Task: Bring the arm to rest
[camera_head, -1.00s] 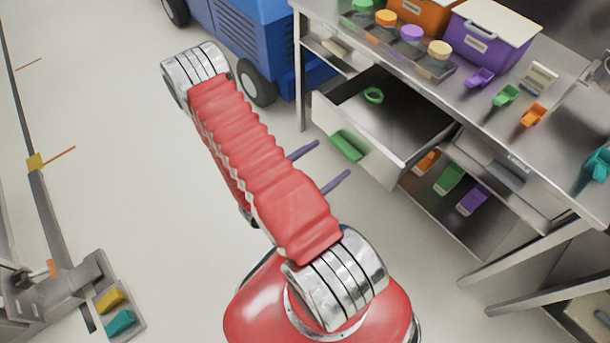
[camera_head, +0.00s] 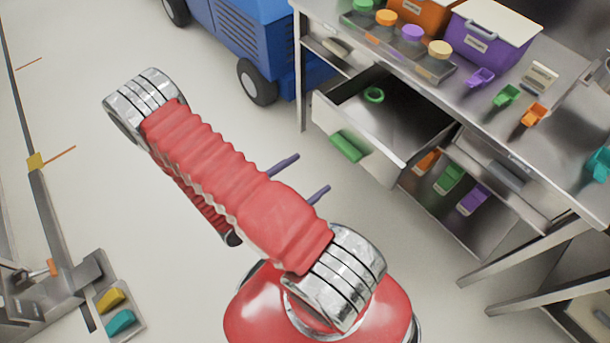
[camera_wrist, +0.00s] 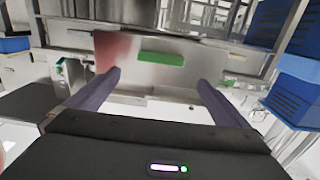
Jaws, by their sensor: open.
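My arm, with red ridged sleeves and silver joints, is folded over my red base in the head view. My gripper (camera_head: 301,178) shows in part there as two purple fingers, with its body hidden behind the arm. In the wrist view my gripper (camera_wrist: 160,82) is open, its fingers wide apart with nothing between them. Beyond them is a steel drawer front with a green handle (camera_wrist: 161,59). The fingers are apart from the drawer.
The steel workbench (camera_head: 545,150) stands at the right with its drawer (camera_head: 375,160) pulled open and a green ring (camera_head: 374,95) inside. A blue vehicle (camera_head: 250,40) is behind. Purple (camera_head: 485,38) and orange bins stand on the bench. The floor at left (camera_head: 100,190) is clear.

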